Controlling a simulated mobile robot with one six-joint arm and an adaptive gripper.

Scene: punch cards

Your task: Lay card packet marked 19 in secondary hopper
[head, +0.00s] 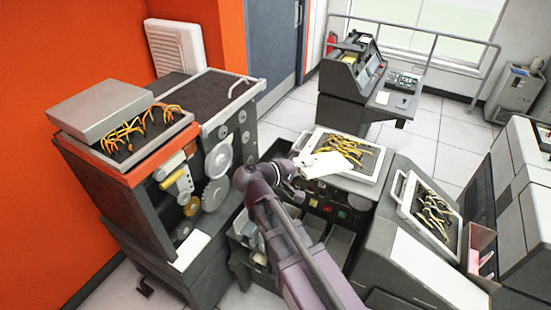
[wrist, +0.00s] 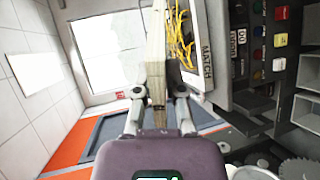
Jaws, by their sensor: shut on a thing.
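My gripper (head: 304,164) is shut on a pale card packet (head: 328,163), held in front of a wired plugboard at the middle of the head view. In the wrist view the packet (wrist: 157,45) stands edge-on between the two fingers (wrist: 160,100) and points away from the palm. No number on it is readable. It partly covers the plugboard labelled MATCH (wrist: 207,62). No label marks the secondary hopper in either view, so I cannot tell which opening it is. Pale open compartments (wrist: 306,110) show at the right of the wrist view.
A grey machine with gears (head: 215,160) stands at the left, with a wired panel and a lid on top. A sloped wired panel (head: 433,215) is at the right. A control panel with coloured buttons (wrist: 280,40) is beside the plugboard. Tiled floor (head: 290,110) is clear behind.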

